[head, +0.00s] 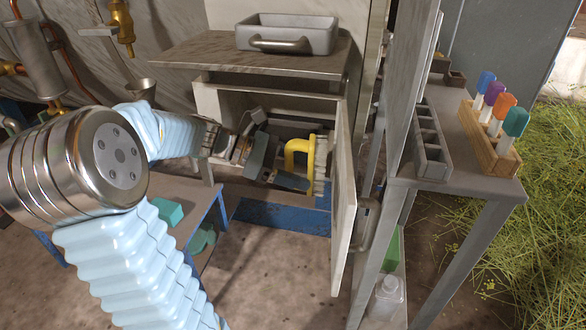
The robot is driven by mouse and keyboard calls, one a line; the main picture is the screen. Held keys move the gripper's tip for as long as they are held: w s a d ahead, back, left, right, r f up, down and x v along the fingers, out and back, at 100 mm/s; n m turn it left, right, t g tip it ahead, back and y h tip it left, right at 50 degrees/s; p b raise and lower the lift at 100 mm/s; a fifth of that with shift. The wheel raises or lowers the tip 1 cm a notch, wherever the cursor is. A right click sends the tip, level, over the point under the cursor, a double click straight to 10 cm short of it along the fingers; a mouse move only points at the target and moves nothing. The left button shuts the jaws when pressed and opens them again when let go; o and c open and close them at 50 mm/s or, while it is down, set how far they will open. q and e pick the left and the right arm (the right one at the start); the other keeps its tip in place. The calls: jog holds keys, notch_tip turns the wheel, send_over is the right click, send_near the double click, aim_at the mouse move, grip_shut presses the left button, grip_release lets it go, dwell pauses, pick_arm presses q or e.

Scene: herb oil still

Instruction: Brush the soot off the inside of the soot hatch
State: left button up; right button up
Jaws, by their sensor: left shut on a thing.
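The soot hatch door (345,190) stands open at the right side of a pale cabinet (208,98), its inner face turned to the left. My left gripper (297,178) is in front of the cabinet opening, shut on a brush with a yellow curved handle (299,146). The pale bristles (321,162) point right, at or very near the door's inner face; I cannot tell if they touch. No distinct soot patch can be made out on the visible part of the door; the part behind the brush is hidden. My right gripper is not in view.
A grey tray (287,35) sits on the shelf above the cabinet. A metal side table (470,170) right of the door bears a wooden rack (490,140) of colourful-capped tubes and a grey divided holder (431,140). A low blue-framed table (212,190) stands at left. Bare floor lies below.

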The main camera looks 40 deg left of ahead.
pick_arm(q)
jog(key=shift+w+d, duration=0.45)
jog(key=shift+d, duration=0.4)
dwell(0.6)
